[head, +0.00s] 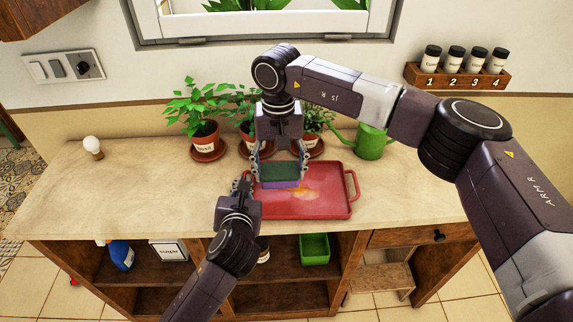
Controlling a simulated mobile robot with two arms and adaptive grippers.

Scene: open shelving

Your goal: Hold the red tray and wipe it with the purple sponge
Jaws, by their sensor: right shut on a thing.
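The red tray (325,207) lies on the countertop, with a pale orange-yellow smear on its surface. My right gripper (279,174) points down over the tray, its fingers on either side of the sponge (281,184), which has a dark green top and a purple underside. The sponge is at or just above the tray's left half; I cannot tell whether it touches. My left gripper (243,188) is at the tray's left edge, where it hides the left handle. I cannot tell whether its fingers are closed on it.
Potted herbs (204,138) and a green watering can (371,142) stand behind the tray. A light bulb (93,146) stands at the counter's left. Numbered jars (455,62) sit on a wall rack. A green bin (314,248) is on the shelf below. The left counter is mostly clear.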

